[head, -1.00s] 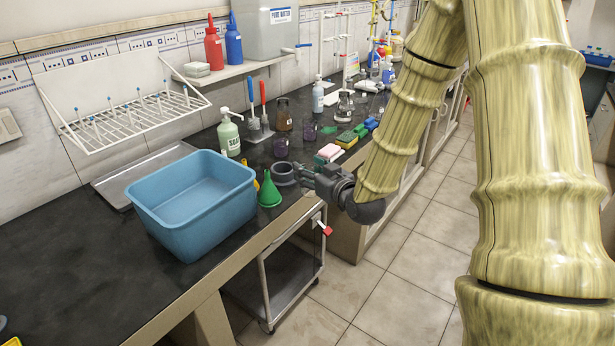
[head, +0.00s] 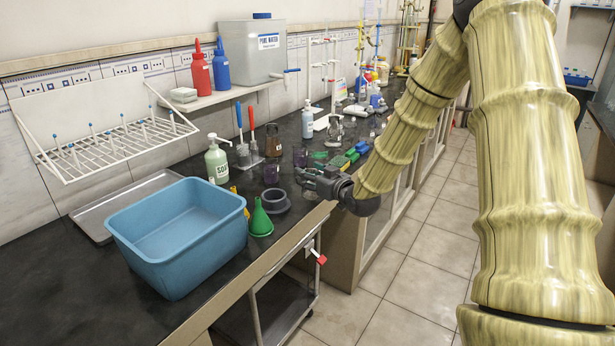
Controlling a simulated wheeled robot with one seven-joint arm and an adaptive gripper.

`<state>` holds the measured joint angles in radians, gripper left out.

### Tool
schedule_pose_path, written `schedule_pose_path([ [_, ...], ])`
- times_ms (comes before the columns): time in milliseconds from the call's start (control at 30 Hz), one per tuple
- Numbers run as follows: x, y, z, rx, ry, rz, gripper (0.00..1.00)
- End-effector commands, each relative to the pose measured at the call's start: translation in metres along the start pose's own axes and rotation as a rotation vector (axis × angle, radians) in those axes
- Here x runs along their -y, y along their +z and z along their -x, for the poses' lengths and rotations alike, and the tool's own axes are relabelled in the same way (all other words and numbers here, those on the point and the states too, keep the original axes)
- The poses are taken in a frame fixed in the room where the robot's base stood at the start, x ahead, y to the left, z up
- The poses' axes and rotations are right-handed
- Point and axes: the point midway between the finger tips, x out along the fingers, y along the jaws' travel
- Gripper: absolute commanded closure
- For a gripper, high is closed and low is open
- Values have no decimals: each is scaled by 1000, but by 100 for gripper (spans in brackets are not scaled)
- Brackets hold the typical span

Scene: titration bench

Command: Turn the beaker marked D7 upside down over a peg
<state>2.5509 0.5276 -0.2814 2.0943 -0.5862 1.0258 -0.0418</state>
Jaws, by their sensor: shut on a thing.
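My gripper (head: 304,176) is at the bench's front edge, pointing left in the head view. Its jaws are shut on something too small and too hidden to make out. Two small purple-tinted beakers stand on the bench beyond it: one (head: 271,174) to the left, the other (head: 300,157) just behind. I cannot read a D7 mark on either. A white wire rack (head: 112,147) with several upright blue-tipped pegs hangs on the wall at the left. No beaker shows on its pegs.
A trolley (head: 272,304) is below the bench edge.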

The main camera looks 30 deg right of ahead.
Motion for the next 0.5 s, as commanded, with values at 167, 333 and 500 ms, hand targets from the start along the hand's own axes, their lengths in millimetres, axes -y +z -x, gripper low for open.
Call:
schedule_pose_path([
  [167,-13,-2,-31,-1,2,0,74],
  [333,-20,-2,-46,0,2,0,74],
  [500,-23,-3,-53,-1,3,0,74],
])
